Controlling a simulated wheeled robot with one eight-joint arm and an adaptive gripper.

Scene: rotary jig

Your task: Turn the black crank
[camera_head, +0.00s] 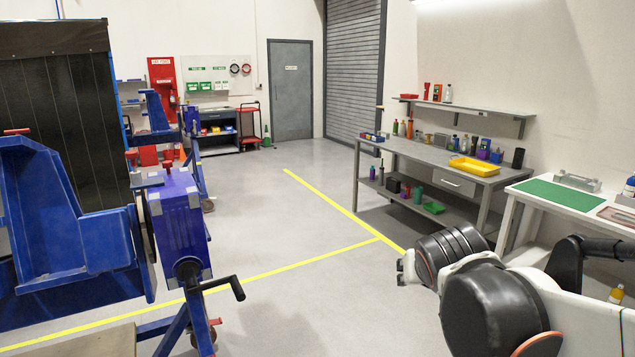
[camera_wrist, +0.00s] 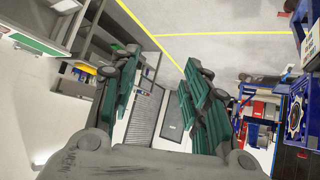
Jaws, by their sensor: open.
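The black crank (camera_head: 222,285) sticks out from the hub on the blue gearbox (camera_head: 182,222) of the rotary jig, at the left in the head view. Its handle end points to the right. My gripper (camera_head: 402,267) is to the right of the crank, well apart from it, with the open floor between them. In the wrist view my gripper (camera_wrist: 165,100) is open, with its two green-padded fingers wide apart and nothing between them. The crank cannot be made out in the wrist view.
The large blue jig frame (camera_head: 70,220) fills the left side. A grey workbench (camera_head: 420,158) with a yellow tray (camera_head: 474,166) and a white table (camera_head: 525,197) stand at the right. The grey floor in the middle, with yellow lines (camera_head: 330,206), is clear.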

